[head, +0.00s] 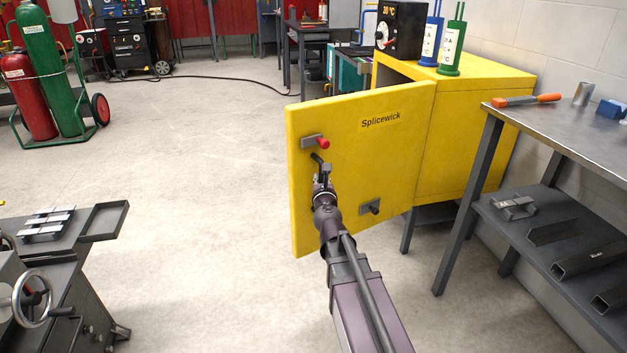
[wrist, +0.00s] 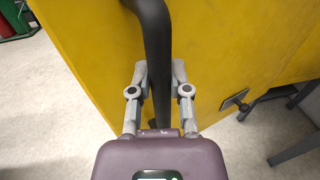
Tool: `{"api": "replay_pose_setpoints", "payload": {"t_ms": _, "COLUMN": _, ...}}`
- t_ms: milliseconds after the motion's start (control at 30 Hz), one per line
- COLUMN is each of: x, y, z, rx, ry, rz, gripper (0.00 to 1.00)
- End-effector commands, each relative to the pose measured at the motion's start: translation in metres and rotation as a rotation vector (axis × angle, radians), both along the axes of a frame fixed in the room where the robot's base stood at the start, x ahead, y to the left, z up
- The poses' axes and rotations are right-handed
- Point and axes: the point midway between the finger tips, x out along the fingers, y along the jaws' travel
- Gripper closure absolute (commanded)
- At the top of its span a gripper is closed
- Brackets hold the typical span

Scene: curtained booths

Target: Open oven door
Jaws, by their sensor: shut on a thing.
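The oven is a yellow box (head: 478,110) on dark legs at the right of the head view. Its yellow door (head: 370,160), lettered "Splicewick", stands swung out from the box, with a gap showing along the top. My gripper (head: 322,178) is at the door's outer face, near its free left edge. In the wrist view my gripper (wrist: 159,80) is shut on the dark bar handle (wrist: 155,40), one finger on each side. The handle's top end (head: 317,158) shows just above the gripper in the head view. The oven's inside is mostly hidden by the door.
A red-knobbed latch (head: 316,142) and a dark lower fitting (head: 370,207) are on the door. A black control box (head: 399,30) and blue and green holders stand on the oven. A metal workbench (head: 580,135) is close at right. Open floor (head: 200,170) lies left of the door.

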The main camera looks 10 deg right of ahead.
Motion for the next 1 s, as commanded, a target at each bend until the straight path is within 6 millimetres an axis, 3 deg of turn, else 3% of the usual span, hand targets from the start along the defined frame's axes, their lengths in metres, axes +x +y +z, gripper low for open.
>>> {"api": "replay_pose_setpoints", "payload": {"t_ms": 267, "x": 0.002, "y": 0.003, "z": 0.000, "rx": -0.001, "ry": 0.000, "rz": -0.006, "gripper": 1.00}}
{"api": "replay_pose_setpoints", "payload": {"t_ms": 300, "x": 0.002, "y": 0.004, "z": 0.001, "rx": -0.001, "ry": 0.000, "rz": -0.006, "gripper": 0.73}}
{"api": "replay_pose_setpoints", "payload": {"t_ms": 400, "x": 0.002, "y": 0.006, "z": 0.000, "rx": -0.001, "ry": 0.000, "rz": -0.003, "gripper": 0.43}}
{"api": "replay_pose_setpoints", "payload": {"t_ms": 433, "x": 0.002, "y": 0.006, "z": 0.000, "rx": -0.001, "ry": 0.000, "rz": -0.002, "gripper": 0.40}}
{"api": "replay_pose_setpoints", "payload": {"t_ms": 1000, "x": 0.002, "y": 0.008, "z": 0.000, "rx": -0.001, "ry": 0.000, "rz": 0.003, "gripper": 0.40}}
